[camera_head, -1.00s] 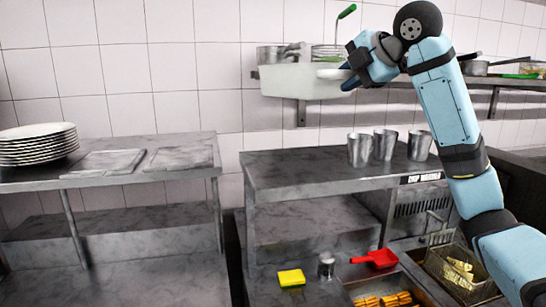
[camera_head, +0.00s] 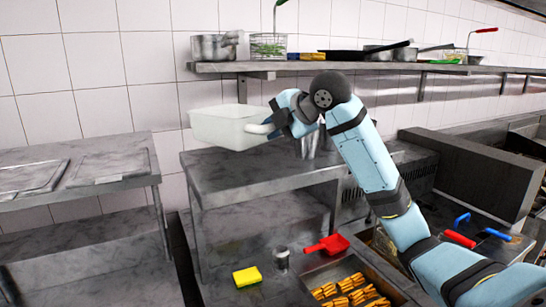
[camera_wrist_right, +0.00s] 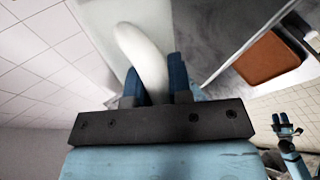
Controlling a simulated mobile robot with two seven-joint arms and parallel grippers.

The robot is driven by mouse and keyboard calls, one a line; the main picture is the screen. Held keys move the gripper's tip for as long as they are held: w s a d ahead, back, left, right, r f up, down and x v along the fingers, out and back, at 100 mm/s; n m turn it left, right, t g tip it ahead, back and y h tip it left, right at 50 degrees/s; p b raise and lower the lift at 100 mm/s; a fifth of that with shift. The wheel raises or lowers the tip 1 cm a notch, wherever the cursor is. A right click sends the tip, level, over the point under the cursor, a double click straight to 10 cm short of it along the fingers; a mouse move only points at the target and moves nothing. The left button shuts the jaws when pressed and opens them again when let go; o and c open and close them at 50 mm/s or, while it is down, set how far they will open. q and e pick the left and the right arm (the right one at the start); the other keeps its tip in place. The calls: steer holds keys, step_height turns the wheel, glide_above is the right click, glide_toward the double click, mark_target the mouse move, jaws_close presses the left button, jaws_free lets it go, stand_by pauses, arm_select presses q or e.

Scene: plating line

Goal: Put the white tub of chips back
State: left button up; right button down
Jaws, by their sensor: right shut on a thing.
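The white tub (camera_head: 222,130) hangs in the air in the head view, roughly level, above the left part of the steel counter and below the wall shelf. Its visible inside looks white; I see no chips in it. My right gripper (camera_head: 276,124) is at its right end, shut on its white curved handle. In the right wrist view the handle (camera_wrist_right: 145,55) sits between the blue fingers of this gripper (camera_wrist_right: 160,85). My left gripper (camera_wrist_right: 286,126) shows small at the right of the wrist view; its jaw gap is too small to judge. It is outside the head view.
The wall shelf (camera_head: 300,67) holds pots, pans and a wire basket. Metal cups stand on the counter (camera_head: 240,178) behind my right gripper. Below are a yellow sponge (camera_head: 247,277), a red scoop (camera_head: 327,245) and golden-brown food pieces (camera_head: 350,290). The left table (camera_head: 130,152) has flat trays.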

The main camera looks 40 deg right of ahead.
step_height(320, 180, down, 3)
steer(key=shift+s+r, duration=0.1)
steer(key=shift+r, duration=0.05)
steer(key=shift+f, duration=0.55)
step_height(320, 180, down, 2)
steer(key=shift+f+p, duration=0.1)
steer(key=shift+p, duration=0.2)
steer(key=shift+f, duration=0.55)
steer(key=c, duration=1.1)
jaws_free()
arm_select(q)
steer(key=shift+w+r, duration=0.15)
arm_select(e)
steer(key=shift+o, duration=0.2)
